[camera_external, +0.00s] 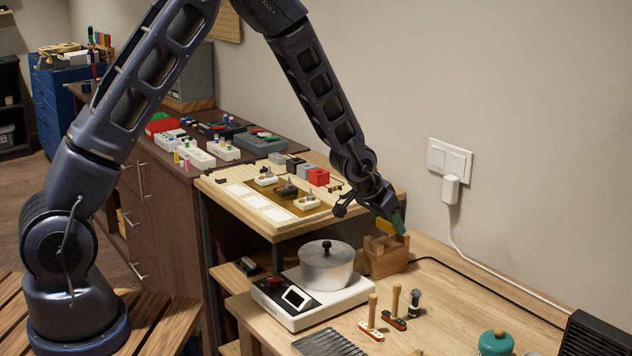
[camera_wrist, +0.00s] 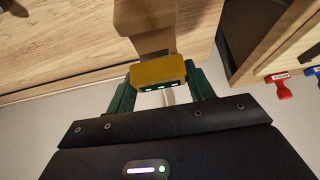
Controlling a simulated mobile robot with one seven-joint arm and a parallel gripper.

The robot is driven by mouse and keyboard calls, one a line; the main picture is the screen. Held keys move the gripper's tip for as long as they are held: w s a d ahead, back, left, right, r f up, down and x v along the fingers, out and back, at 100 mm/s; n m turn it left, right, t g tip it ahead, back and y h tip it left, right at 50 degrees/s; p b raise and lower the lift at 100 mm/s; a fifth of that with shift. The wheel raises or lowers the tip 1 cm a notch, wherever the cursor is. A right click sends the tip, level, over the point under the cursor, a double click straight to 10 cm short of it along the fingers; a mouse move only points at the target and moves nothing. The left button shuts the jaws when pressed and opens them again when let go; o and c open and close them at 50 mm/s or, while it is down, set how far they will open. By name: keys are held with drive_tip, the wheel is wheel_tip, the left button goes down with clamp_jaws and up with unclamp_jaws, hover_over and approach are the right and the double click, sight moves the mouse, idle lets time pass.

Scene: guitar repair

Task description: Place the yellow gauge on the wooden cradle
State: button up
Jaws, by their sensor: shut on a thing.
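The yellow gauge (camera_wrist: 160,72) is between the green fingertips of my gripper (camera_wrist: 159,82) in the wrist view. It has a dark face with small lit green marks. In the external view the gauge (camera_external: 384,226) is at the end of my gripper (camera_external: 391,224), which is shut on it. The wooden cradle (camera_external: 384,261) is a light-brown block with raised parts, on the wooden worktop directly below the gauge. In the wrist view a wooden part that looks like the cradle (camera_wrist: 145,17) lies just beyond the gauge. I cannot tell whether they touch.
Wooden-handled tools (camera_external: 371,318) and a teal jar (camera_external: 495,343) are nearer the front. A raised shelf (camera_external: 285,228) with small parts is at left. A white plug cable (camera_external: 455,215) hangs at right.

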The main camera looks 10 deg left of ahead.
drive_tip(key=shift+f, duration=1)
drive_tip(key=shift+f, duration=0.1)
drive_tip(key=o, duration=1)
drive_tip(key=shift+o, duration=0.2)
